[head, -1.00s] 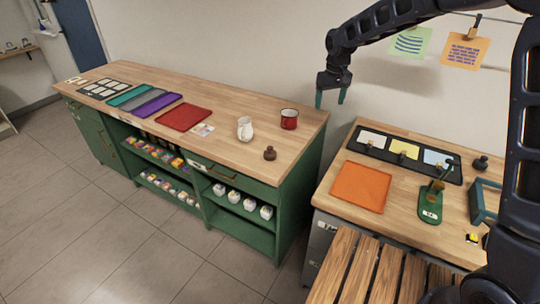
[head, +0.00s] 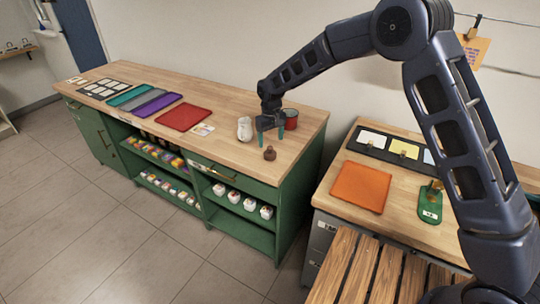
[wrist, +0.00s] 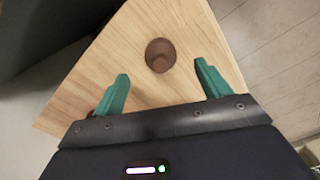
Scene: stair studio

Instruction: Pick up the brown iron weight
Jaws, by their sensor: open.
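The brown iron weight (head: 270,154) stands upright on the wooden counter near its front edge, towards the right end. In the wrist view the weight (wrist: 160,55) shows from above, beyond and between the two teal fingers. My gripper (head: 270,134) is open and empty, above the counter and just behind the weight in the head view. In the wrist view the fingers of my gripper (wrist: 156,88) are spread wide, one on each side, apart from the weight.
A white jug (head: 244,129) stands just left of my gripper. A red mug (head: 291,119) is close behind it to the right, partly hidden. A red mat (head: 184,117) lies farther left. An orange mat (head: 361,187) lies on the separate bench at right.

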